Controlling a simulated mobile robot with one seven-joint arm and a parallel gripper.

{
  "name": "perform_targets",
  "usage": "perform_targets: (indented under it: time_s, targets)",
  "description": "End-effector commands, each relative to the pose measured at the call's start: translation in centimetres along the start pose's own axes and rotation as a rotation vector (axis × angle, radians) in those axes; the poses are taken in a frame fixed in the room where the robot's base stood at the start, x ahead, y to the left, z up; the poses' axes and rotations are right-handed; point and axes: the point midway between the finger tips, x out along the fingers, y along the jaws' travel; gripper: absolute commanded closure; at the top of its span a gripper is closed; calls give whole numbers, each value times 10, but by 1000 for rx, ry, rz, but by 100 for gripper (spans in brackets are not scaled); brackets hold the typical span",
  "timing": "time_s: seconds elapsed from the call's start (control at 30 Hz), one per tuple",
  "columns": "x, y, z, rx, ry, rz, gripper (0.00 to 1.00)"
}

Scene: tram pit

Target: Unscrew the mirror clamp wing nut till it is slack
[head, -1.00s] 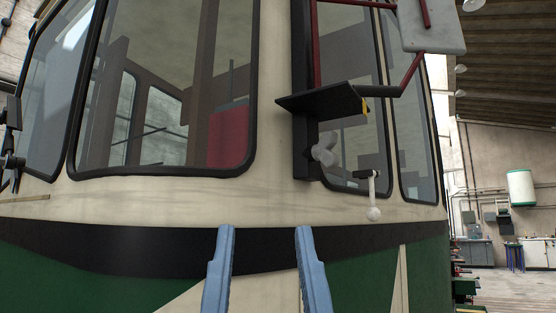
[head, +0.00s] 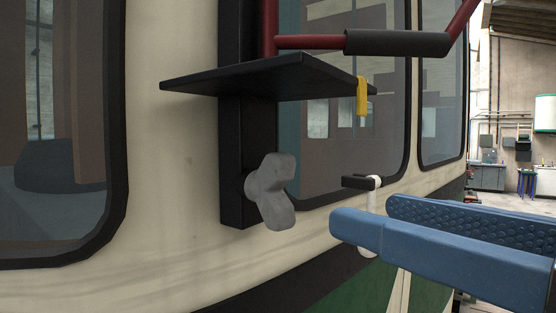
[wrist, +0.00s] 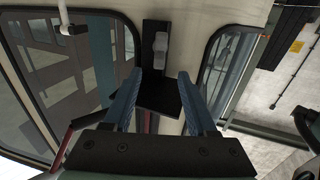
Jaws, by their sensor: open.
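The grey wing nut (head: 272,192) sits on the lower part of a black upright bracket (head: 236,215) on the tram's cream front. In the wrist view the wing nut (wrist: 160,47) shows ahead, between and beyond my fingers. My gripper (head: 362,218) has blue fingers, open and empty, to the right of the wing nut and slightly lower in the head view. In the wrist view my gripper (wrist: 158,85) has its two fingers well apart. Nothing touches the wing nut. Whether it is tight or slack cannot be told.
A black shelf plate (head: 262,76) juts out above the wing nut, with a yellow tag (head: 362,96) at its right end. A red tube with a dark grip (head: 397,43) runs above it. A small white-knobbed crank (head: 372,192) hangs to the right, partly behind my fingers.

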Motion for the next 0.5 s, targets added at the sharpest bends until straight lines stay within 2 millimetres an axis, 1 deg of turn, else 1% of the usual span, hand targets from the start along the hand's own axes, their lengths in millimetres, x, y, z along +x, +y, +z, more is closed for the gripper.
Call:
perform_targets:
  time_s: [0.17,0.4,0.5]
  targets:
    - [32,-1,2,4,-2,-6,43]
    - [82,-1,1,2,-1,-5,43]
    - [99,-1,2,3,-1,-4,43]
